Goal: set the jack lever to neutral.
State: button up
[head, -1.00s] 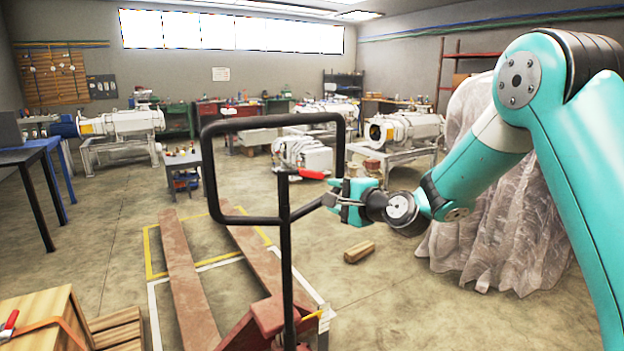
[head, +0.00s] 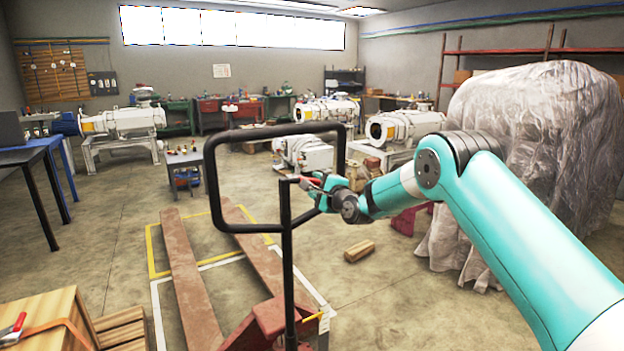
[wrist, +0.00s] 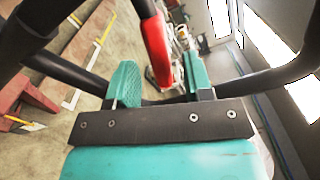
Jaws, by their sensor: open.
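The red jack lever (wrist: 157,50) hangs from the black handle of the pallet jack. In the head view the lever (head: 312,181) shows as a small red piece at the handle's post. The black loop handle (head: 245,133) stands upright above the red pallet jack (head: 262,318). My gripper (head: 322,184) is at the lever, inside the right part of the loop. In the wrist view my gripper (wrist: 160,85) is open, with teal fingers apart and the red lever between them. I cannot tell whether either finger touches it.
A wooden crate (head: 45,305) stands at the front left. A wood block (head: 359,251) lies on the floor right of the jack. A plastic-covered object (head: 535,150) stands at the right. White pumps (head: 305,152) stand behind.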

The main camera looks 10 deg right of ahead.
jog(key=shift+x, duration=1.6)
jog(key=shift+c, duration=0.2)
